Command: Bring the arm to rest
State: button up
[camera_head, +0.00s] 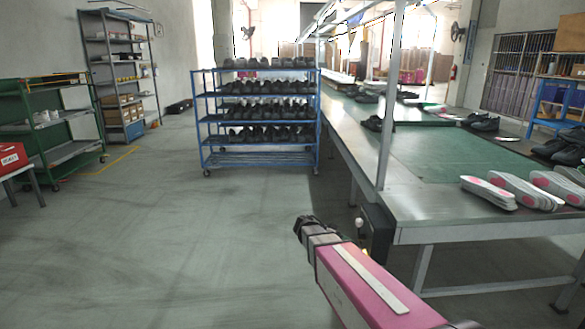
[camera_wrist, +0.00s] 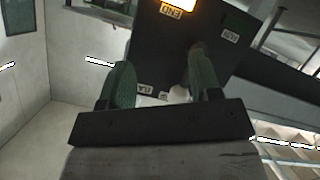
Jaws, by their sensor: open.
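In the wrist view my gripper (camera_wrist: 160,75) is open, with two green-padded fingers apart. Beyond the fingers is a black control box (camera_wrist: 235,48) with a lit yellow END button (camera_wrist: 178,8) and small labels. A pale rounded knob (camera_wrist: 180,93) shows between the fingers; I cannot tell if either finger touches it. In the head view my pink arm reaches up-left from the lower right, with its dark end left of the dark box (camera_head: 378,234) at the bench's side. The fingers cannot be made out there.
The long workbench (camera_head: 450,205) with shoes and pink-marked insoles (camera_head: 488,192) stands to the right. A blue shoe rack (camera_head: 258,158) stands ahead, and a green shelf unit (camera_head: 70,152) at left. The floor (camera_head: 160,250) in front and left is clear.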

jog(key=s+a+f+n+y, duration=0.2)
jog(key=s+n+y, duration=0.4)
jog(key=s+a+f+n+t+y, duration=0.1)
jog(key=s+f+n+y, duration=0.2)
jog(key=s+n+y, duration=0.3)
jog(key=shift+s+a+n+y, duration=0.3)
jog(key=shift+s+a+y, duration=0.05)
jog(key=shift+s+y, duration=0.35)
jog(key=shift+f, duration=0.1)
dwell(0.9)
